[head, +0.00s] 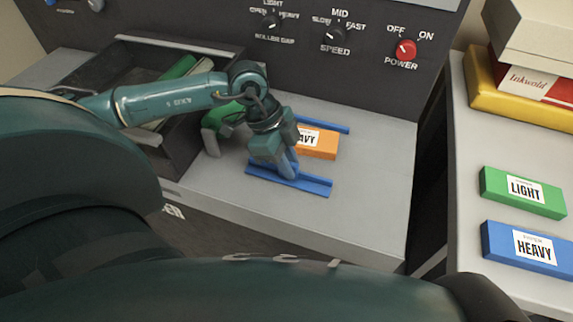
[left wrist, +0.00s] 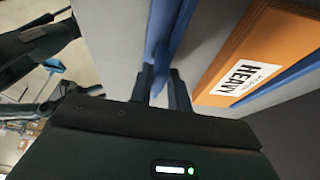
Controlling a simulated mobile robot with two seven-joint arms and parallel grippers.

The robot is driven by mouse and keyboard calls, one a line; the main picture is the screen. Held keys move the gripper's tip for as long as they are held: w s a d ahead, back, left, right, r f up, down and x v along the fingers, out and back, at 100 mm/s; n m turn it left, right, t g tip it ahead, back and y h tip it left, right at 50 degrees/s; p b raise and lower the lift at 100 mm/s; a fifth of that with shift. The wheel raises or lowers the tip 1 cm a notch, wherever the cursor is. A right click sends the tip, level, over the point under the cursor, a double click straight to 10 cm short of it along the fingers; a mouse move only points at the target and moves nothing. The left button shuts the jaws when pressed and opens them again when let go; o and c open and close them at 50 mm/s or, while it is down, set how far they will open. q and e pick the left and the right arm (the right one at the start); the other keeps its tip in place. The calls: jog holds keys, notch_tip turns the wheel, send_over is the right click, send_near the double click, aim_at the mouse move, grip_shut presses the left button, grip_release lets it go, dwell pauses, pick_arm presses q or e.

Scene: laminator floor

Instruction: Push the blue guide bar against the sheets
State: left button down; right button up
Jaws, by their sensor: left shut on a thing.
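The near blue guide bar (head: 315,187) lies on the grey laminator table (head: 385,185). My left gripper (head: 288,172) comes down over it and is shut on its upright part. In the left wrist view the fingers (left wrist: 163,88) close around the blue guide bar (left wrist: 160,30). An orange stack of sheets labelled HEAVY (head: 322,148) lies just behind the bar; it also shows in the left wrist view (left wrist: 225,70). A strip of bare grey table separates bar and stack. A second blue bar (head: 335,126) runs along the stack's far side. My right gripper is not in view.
A dark open bin (head: 145,60) stands left of the sheets, with a green handle-like part (head: 222,120) beside it. The control panel with a red power knob (head: 406,48) rises behind. Green LIGHT (head: 523,192) and blue HEAVY (head: 530,248) packs lie on the right-hand table.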

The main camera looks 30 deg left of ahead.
pick_arm(q)
jog(key=w, duration=0.3)
jog(key=shift+w+a, duration=0.35)
jog(key=shift+a, duration=0.05)
jog(key=c, duration=1.4)
grip_release()
